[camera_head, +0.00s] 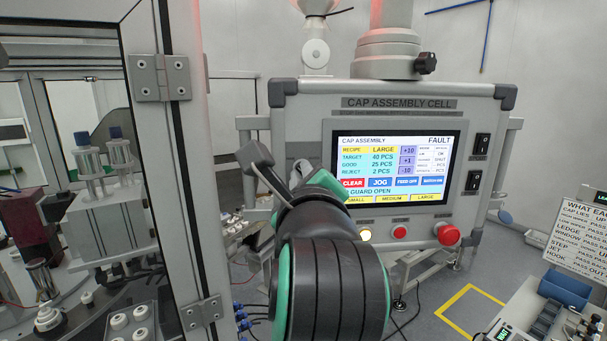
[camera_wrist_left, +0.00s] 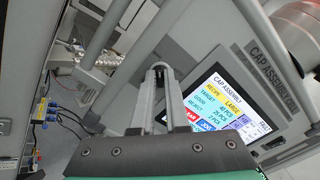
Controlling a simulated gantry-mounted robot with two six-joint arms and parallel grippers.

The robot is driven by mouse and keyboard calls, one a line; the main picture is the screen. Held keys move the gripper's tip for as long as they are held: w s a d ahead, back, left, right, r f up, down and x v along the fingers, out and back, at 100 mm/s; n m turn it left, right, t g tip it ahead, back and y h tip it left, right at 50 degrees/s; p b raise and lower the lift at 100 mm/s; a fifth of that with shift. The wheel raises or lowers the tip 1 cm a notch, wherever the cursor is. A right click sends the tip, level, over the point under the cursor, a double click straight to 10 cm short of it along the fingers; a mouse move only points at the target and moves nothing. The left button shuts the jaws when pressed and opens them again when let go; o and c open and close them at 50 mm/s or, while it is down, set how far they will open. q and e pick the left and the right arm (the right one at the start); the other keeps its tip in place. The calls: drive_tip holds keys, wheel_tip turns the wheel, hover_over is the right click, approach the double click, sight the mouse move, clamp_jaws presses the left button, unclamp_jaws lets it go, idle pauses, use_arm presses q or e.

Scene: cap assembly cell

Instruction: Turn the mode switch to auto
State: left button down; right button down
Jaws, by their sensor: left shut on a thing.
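The operator panel (camera_head: 396,110) stands ahead with its lit screen (camera_head: 395,165), which reads FAULT and GUARD OPEN. No mode switch can be made out for sure; my left arm covers the lower left of the panel. My right gripper is not in view.
Two black rocker switches (camera_head: 482,146) (camera_head: 473,180) are on the panel's right. A framed guard (camera_head: 170,150) with machinery stands close on the left.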

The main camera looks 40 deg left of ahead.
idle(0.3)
use_arm(q)
drive_tip(key=shift+w+d+m+p, duration=0.1)
drive_tip(key=shift+w+m+p, duration=0.05)
drive_tip(key=shift+m+p, duration=5.15)
drive_tip(key=shift+w+d+m+p, duration=0.1)
drive_tip(key=shift+m+p, duration=3.7)
drive_tip(key=shift+p, duration=2.95)
drive_tip(key=c, duration=0.9)
unclamp_jaws()
